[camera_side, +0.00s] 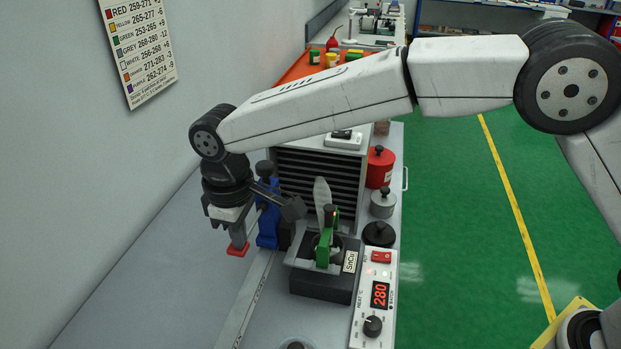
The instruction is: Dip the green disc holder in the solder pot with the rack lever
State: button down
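The green disc holder (323,249) stands upright at the solder pot (322,284), a dark box labelled SnCu, with a black knob above the holder. I cannot tell how deep the holder sits in the pot. A blue stand (267,229) with a black knob is left of the pot; I cannot identify the rack lever for certain. My gripper (232,236) points down left of the blue stand, apart from the green holder. A red piece shows at its lower end; whether it is a fingertip or a held thing is unclear. Its finger gap is not clear.
A control panel (373,298) reading 280, with a red switch and black dial, stands right of the pot. A wall chart (139,45) hangs upper left. Front-left bench is clear.

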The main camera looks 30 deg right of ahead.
jog(key=shift+r, duration=3.25)
jog(key=shift+d, duration=0.1)
jog(key=s+d+f+m+t, duration=0.1)
jog(key=d+f+m, duration=0.15)
jog(key=d, duration=0.75)
jog(key=s+d+f+m, duration=0.15)
jog(key=d+f, duration=0.25)
jog(key=d, duration=0.7)
jog(key=s+d+f+m, duration=0.2)
jog(key=s+d, duration=0.4)
jog(key=s+d+f+m+t, duration=0.1)
jog(key=s+d+f+m, duration=0.2)
jog(key=s+d, duration=0.3)
jog(key=shift+d+f+t, duration=0.3)
jog(key=shift+d+f, duration=0.05)
jog(key=shift+d, duration=0.45)
